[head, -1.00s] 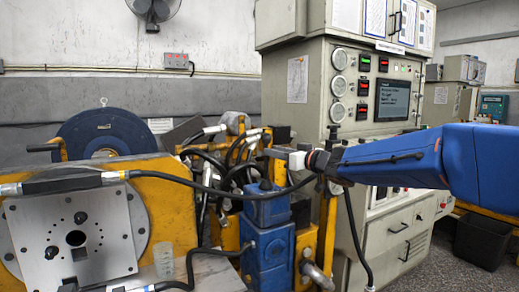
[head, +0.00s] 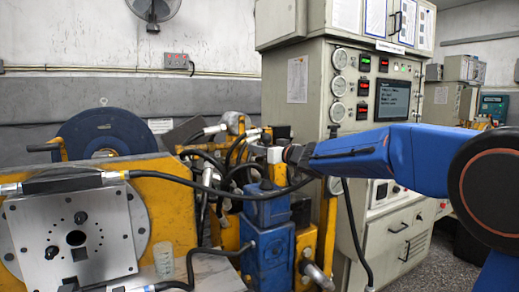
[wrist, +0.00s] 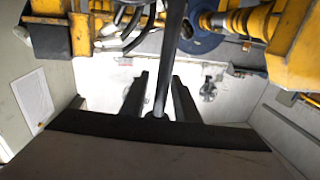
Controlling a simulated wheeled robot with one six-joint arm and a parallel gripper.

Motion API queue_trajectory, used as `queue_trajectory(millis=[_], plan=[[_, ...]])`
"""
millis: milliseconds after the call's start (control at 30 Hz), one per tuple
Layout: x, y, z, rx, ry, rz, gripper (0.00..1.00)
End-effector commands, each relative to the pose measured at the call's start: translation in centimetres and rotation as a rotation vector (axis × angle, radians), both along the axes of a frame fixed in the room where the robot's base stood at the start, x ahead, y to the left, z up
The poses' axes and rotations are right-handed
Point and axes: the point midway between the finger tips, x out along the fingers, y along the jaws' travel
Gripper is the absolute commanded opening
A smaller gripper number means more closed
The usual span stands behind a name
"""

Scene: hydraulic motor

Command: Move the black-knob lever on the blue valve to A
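The blue valve (head: 268,245) stands in the middle of the head view, in front of the yellow frame. My gripper (head: 262,154) is above it, pointing left among dark hoses and fittings. In the wrist view my gripper (wrist: 160,98) has its two dark fingers apart. A dark rod (wrist: 170,55), apparently the lever, runs from the top edge down between the fingers. A gap shows on each side of it along most of its length. Its end lies near the palm, and I cannot make out a separate black knob. The letter A is not legible.
The grey control cabinet (head: 311,108) with gauges stands just behind my arm. A black hose (head: 205,187) crosses in front of the yellow block (head: 168,200). A blue disc (head: 75,135) is at left. A yellow post (head: 330,215) stands right of the valve.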

Motion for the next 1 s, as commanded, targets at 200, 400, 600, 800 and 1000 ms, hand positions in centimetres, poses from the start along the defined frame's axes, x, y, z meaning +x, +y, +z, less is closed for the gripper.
queue_trajectory(millis=[200, 400, 600, 800, 1000], plan=[[0.0, 0.0, 0.0, 0.0, 0.0, 0.0, 0.0], [-0.4, 0.6, 0.0, -0.036, -0.025, 0.001, 0.0], [-1.9, 2.7, -0.5, -0.19, -0.128, 0.003, 0.0], [-2.9, 4.3, -1.4, -0.321, -0.216, 0.003, 0.0], [-3.3, 4.8, -1.7, -0.374, -0.251, 0.001, 0.0]])
